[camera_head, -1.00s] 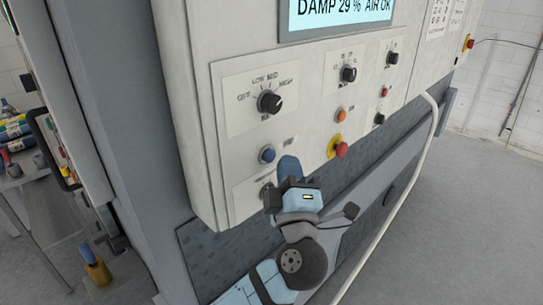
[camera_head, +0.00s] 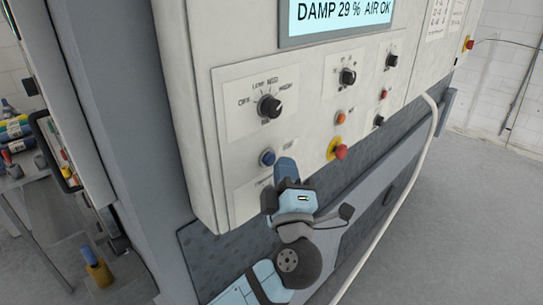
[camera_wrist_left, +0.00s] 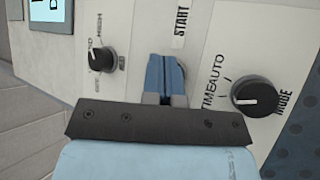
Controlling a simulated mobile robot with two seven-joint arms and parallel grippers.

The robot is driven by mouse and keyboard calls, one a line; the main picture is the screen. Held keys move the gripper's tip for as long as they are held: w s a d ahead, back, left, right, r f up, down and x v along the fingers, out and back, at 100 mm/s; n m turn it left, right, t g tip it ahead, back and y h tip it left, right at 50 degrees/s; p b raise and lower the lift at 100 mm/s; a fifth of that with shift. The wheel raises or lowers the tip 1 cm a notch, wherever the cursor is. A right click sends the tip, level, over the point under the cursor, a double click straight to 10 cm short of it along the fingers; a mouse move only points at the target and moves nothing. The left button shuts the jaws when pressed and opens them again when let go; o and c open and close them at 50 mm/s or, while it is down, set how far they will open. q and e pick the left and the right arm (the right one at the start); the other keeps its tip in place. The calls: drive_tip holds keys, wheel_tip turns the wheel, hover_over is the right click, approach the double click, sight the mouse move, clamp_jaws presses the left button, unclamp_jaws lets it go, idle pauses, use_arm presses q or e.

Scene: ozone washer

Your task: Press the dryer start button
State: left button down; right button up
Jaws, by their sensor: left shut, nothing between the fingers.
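The round blue button (camera_head: 267,157) sits on the grey-white control panel, below the large OFF-LOW-MID-HIGH knob (camera_head: 270,106). My left gripper (camera_head: 286,169) is shut and empty, its blue fingers pointing up at the panel, just right of and slightly below the button in the head view. In the left wrist view, the shut fingers (camera_wrist_left: 165,76) lie just below the START label (camera_wrist_left: 182,24), between two black knobs. Contact with the button cannot be told. My right gripper is not in view.
A TIME/AUTO MODE knob (camera_wrist_left: 255,96) is close beside the fingers. A red emergency-style button on a yellow base (camera_head: 338,150) and an orange button (camera_head: 340,118) are to the right. The screen (camera_head: 338,14) reads DAMP 29 % AIR OK. Floor is clear at right.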

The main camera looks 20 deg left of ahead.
use_arm(q)
drive_tip(key=shift+w+a+p, duration=0.2)
drive_tip(key=shift+a+p, duration=0.15)
drive_tip(key=shift+a, duration=0.15)
idle(0.8)
drive_tip(key=shift+d, duration=0.15)
drive_tip(key=shift+s+d+p, duration=0.3)
drive_tip(key=shift+s+d, duration=0.05)
drive_tip(key=shift+d, duration=0.35)
drive_tip(key=shift+s+d+p, duration=0.15)
drive_tip(key=shift+s+d, duration=0.15)
drive_tip(key=shift+d, duration=0.5)
drive_tip(key=shift+s+d+p, duration=0.15)
drive_tip(key=shift+s+d, duration=0.1)
drive_tip(key=shift+d, duration=0.55)
drive_tip(key=shift+s+d+p, duration=0.15)
drive_tip(key=shift+s+d, duration=0.15)
drive_tip(key=shift+d, duration=0.5)
